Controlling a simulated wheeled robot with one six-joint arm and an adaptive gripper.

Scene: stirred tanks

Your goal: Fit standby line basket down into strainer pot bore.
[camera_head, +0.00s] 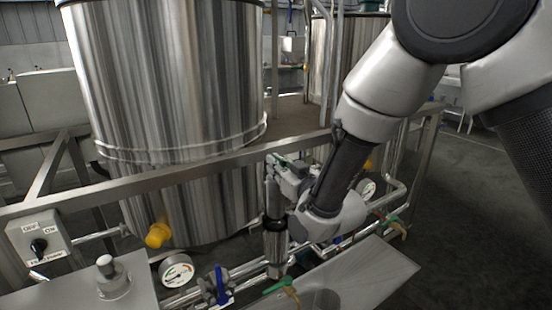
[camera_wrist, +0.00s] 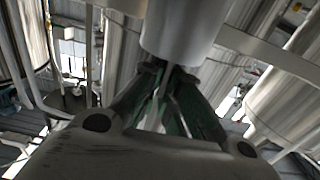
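My gripper (camera_head: 277,170) is in the middle of the head view, its fingers nearly together. In the wrist view its green-padded fingers (camera_wrist: 168,75) converge on the end of a smooth metal cylinder, which I take for the standby line basket (camera_wrist: 185,30). The gripped part is hidden between the fingertips. In the head view the slim basket (camera_head: 274,202) hangs upright below the fingers. Directly under it is a dark ring and a wider metal body, which looks like the strainer pot (camera_head: 277,255). I cannot tell whether the basket's lower end is inside the bore.
A large steel tank (camera_head: 170,90) and a frame rail (camera_head: 170,177) stand close behind. Around the pot are a gauge (camera_head: 177,271), a blue valve handle (camera_head: 219,285) and a green handle (camera_head: 279,286). A knobbed metal piece (camera_head: 113,282) sits at left. A grey plate (camera_head: 365,275) lies at right.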

